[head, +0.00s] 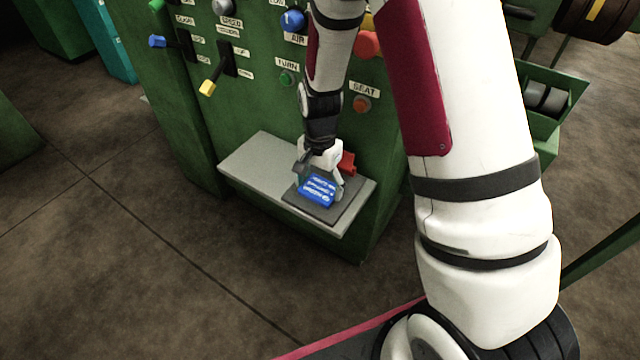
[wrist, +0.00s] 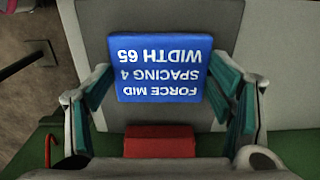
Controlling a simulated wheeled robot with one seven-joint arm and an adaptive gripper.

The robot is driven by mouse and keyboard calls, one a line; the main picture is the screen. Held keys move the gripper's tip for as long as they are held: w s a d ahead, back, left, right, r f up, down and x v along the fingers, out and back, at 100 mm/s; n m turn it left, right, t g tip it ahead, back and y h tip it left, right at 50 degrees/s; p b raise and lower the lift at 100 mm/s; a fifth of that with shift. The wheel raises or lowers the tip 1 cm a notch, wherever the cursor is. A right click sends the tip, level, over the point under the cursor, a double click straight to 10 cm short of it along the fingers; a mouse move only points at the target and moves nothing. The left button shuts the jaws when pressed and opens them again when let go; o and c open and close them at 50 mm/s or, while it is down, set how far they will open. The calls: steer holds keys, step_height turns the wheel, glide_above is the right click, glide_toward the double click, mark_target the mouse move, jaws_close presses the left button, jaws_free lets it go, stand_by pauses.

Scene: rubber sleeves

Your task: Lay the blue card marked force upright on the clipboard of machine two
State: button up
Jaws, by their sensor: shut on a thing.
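The blue card (wrist: 160,66) carries white print reading FORCE MID, SPACING 4, WIDTH 65. The print is upside down in the wrist view. My gripper (wrist: 160,88) is shut on the card's left and right edges with its teal-padded fingers. In the head view my gripper (head: 320,180) holds the card (head: 317,190) at the dark grey clipboard (head: 328,212). The clipboard (wrist: 98,22) lies behind the card in the wrist view. I cannot tell whether the card touches it. The clipboard's red clip (head: 347,163) is at its far edge, and at the bottom of the wrist view (wrist: 160,141).
The clipboard lies on the right part of a light grey shelf (head: 250,165) on a green machine (head: 235,110). The shelf's left part is bare.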

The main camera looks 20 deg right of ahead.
steer(key=shift+f, duration=0.1)
steer(key=o, duration=1.2)
steer(key=shift+c, duration=0.2)
step_height(320, 180, up, 11)
steer(key=p, duration=0.4)
step_height(320, 180, up, 8)
steer(key=r+n, duration=0.1)
steer(key=n, duration=0.1)
glide_above(320, 188)
steer(key=s, duration=0.5)
steer(key=s+r+n, duration=0.3)
steer(key=s+r, duration=0.1)
steer(key=s, duration=0.5)
steer(key=s+r+n, duration=0.3)
steer(key=s, duration=0.6)
steer(key=s+r+n, duration=0.2)
steer(key=s+r, duration=0.2)
steer(key=s, duration=0.5)
steer(key=shift+s+d+r+n+t, duration=0.2)
steer(key=shift+r+n+t, duration=0.1)
steer(key=shift+n, duration=0.1)
